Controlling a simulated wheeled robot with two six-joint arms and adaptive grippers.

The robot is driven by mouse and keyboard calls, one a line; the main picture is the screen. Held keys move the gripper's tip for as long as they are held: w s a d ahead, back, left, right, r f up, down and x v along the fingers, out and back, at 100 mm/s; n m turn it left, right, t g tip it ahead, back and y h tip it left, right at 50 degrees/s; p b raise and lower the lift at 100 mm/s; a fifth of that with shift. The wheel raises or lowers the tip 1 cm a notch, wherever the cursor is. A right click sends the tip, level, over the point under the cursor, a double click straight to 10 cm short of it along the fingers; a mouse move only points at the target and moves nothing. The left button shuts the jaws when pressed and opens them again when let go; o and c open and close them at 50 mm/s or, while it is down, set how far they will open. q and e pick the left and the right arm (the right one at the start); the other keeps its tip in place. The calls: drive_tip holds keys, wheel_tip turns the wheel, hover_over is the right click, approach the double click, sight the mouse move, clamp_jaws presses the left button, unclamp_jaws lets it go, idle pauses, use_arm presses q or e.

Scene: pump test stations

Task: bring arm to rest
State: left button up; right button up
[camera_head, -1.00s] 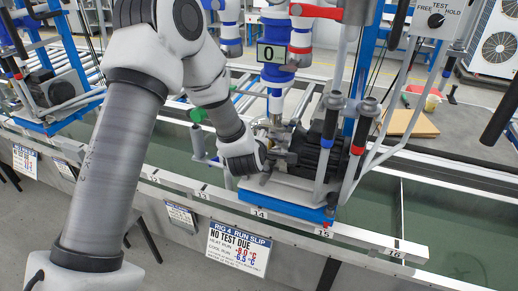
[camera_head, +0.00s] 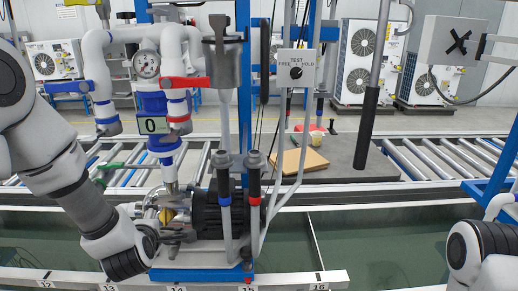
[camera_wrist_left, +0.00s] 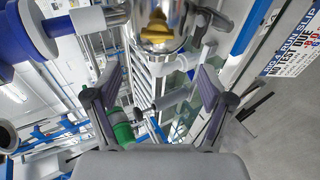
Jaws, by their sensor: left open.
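My left arm comes in from the left in the head view. Its wrist bends down beside the pump, and my left gripper (camera_head: 174,232) is partly hidden behind the wrist. In the left wrist view my left gripper (camera_wrist_left: 148,92) has its fingers spread with nothing held between them. The dark ribbed pump (camera_head: 208,213) stands on a blue-edged base to the right of the gripper. A yellow part (camera_wrist_left: 155,30) in a metal fitting lies ahead of the fingers. Part of my right arm shows at the lower right edge of the head view; its gripper is out of frame.
A pressure gauge (camera_head: 146,64) and red handle (camera_head: 186,83) sit on pipes above the pump. A TEST/HOLD switch box (camera_head: 297,68) and hanging black grip (camera_head: 366,128) are right of it. A roller conveyor (camera_head: 430,158) runs behind. A run slip sign (camera_wrist_left: 285,45) hangs nearby.

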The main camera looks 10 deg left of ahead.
use_arm(q)
drive_tip(key=s+d+f+m+g+h, duration=0.1)
drive_tip(key=s+f+m+g, duration=0.1)
drive_tip(key=s+f, duration=0.45)
drive_tip(key=s+d+f+m+g, duration=0.2)
drive_tip(key=s+f, duration=0.1)
drive_tip(key=f, duration=0.7)
drive_tip(key=s+d+f+m+g+h, duration=0.15)
drive_tip(key=s+f, duration=0.25)
drive_tip(key=f, duration=0.4)
drive_tip(key=s+d+f+m+g+h, duration=0.1)
drive_tip(key=s+d+f+m+g, duration=0.1)
drive_tip(key=s+m, duration=0.5)
drive_tip(key=s+d+f+m+g+h, duration=0.1)
drive_tip(key=s+d+f+m+g, duration=0.2)
drive_tip(key=s+f+m, duration=0.2)
drive_tip(key=s+m, duration=0.2)
drive_tip(key=m, duration=0.2)
drive_tip(key=shift+d+f+g, duration=0.15)
drive_tip(key=shift+d+g, duration=0.2)
